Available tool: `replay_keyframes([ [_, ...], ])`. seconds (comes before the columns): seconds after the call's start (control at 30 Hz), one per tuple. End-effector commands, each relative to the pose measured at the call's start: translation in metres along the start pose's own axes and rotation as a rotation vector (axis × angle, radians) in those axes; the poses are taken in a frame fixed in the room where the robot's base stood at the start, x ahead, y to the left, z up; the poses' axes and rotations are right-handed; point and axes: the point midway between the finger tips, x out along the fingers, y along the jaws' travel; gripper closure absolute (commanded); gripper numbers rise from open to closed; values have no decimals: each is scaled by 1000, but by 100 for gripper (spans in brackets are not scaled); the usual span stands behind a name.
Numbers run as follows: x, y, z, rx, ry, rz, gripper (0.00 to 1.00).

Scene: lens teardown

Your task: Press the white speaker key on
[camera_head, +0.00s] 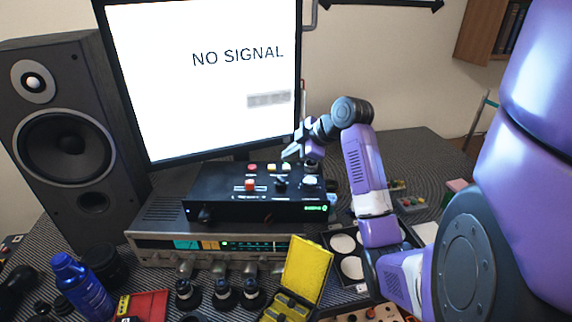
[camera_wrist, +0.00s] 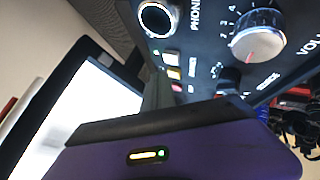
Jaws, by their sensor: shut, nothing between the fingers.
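The white key (camera_wrist: 171,57) is at the end of a short row of keys in the wrist view, beside a yellow key (camera_wrist: 174,73) and a red key (camera_wrist: 177,88). A small green light shows beside the white key. In the head view the white key (camera_head: 286,167) is on top of the black control box (camera_head: 230,206), near its back edge. My gripper (camera_head: 288,153) is shut and empty, just above the white key. The fingers also show in the wrist view (camera_wrist: 158,92), close to the keys. I cannot tell whether they touch.
A large volume knob (camera_wrist: 258,35) and a phones socket (camera_wrist: 157,18) are near the keys. The box stands on a silver receiver (camera_head: 160,240). A monitor (camera_head: 205,75) reading "NO SIGNAL" stands behind, a speaker (camera_head: 65,140) at the left.

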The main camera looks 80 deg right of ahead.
Motion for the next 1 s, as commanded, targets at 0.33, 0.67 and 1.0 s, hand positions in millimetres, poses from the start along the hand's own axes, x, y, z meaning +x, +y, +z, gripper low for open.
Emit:
replay_keyframes([
  [0.33,-25,18,-19,-1,0,0,100],
  [0.67,-33,24,-24,0,0,-1,100],
  [1.0,-33,24,-24,-1,0,-1,100],
])
